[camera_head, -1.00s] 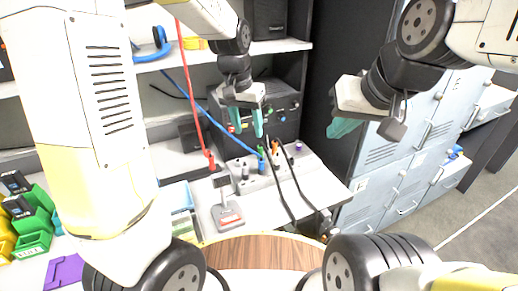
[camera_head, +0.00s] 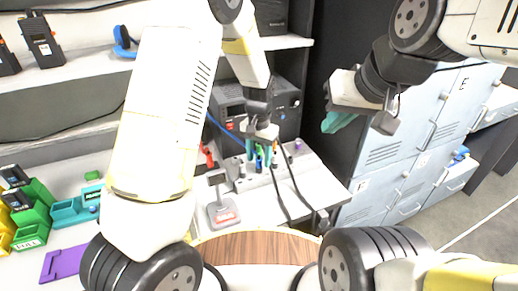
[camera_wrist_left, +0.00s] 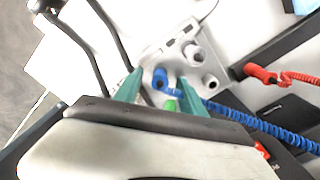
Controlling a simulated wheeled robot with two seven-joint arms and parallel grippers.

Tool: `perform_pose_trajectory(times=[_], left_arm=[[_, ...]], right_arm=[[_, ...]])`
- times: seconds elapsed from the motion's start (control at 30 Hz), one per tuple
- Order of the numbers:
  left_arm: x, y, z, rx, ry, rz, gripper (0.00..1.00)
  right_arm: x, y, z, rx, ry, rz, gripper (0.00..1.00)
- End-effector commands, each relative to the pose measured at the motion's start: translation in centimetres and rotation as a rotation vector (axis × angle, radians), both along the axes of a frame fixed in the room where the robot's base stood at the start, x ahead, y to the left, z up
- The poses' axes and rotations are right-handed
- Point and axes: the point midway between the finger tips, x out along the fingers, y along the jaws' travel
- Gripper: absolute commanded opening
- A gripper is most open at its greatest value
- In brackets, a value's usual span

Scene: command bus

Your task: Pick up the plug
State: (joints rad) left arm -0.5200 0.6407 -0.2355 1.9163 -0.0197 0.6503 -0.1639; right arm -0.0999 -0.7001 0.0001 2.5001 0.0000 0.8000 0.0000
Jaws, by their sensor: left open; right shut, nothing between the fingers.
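A red plug (camera_head: 207,155) stands to the left. My right gripper (camera_head: 338,122) is shut and empty, away from the bench.
Black cables (camera_head: 284,190) run across the bench right of the block. A small scale-like stand (camera_head: 222,212) is in front. Grey-blue lockers (camera_head: 395,165) stand to the right. Green bins (camera_head: 32,215) and a purple piece (camera_head: 62,264) lie at the left.

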Motion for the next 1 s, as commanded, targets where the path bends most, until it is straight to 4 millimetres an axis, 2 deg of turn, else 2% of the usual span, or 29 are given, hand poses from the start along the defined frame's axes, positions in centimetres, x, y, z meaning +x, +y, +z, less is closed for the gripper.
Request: perform_pose_trajectory(times=[0.1, 0.33, 0.57, 0.87, 1.0], left_arm=[[0.00, 0.01, -0.78, 0.000, 0.000, 0.001, 0.48], [0.01, 0.00, -0.82, 0.000, -0.001, 0.001, 0.46], [0.00, 0.00, -0.80, 0.000, -0.001, 0.001, 0.01], [0.01, 0.00, -0.70, 0.000, -0.001, 0.001, 0.00], [0.04, -0.02, -0.03, -0.001, -0.003, 0.000, 0.00]], right_arm=[[0.00, 0.00, 0.00, 0.000, 0.000, 0.000, 0.00], [0.00, 0.00, 0.00, 0.000, 0.000, 0.000, 0.00], [0.00, 0.00, 0.00, 0.000, 0.000, 0.000, 0.00], [0.00, 0.00, 0.00, 0.000, 0.000, 0.000, 0.00], [0.00, 0.00, 0.00, 0.000, 0.000, 0.000, 0.00]])
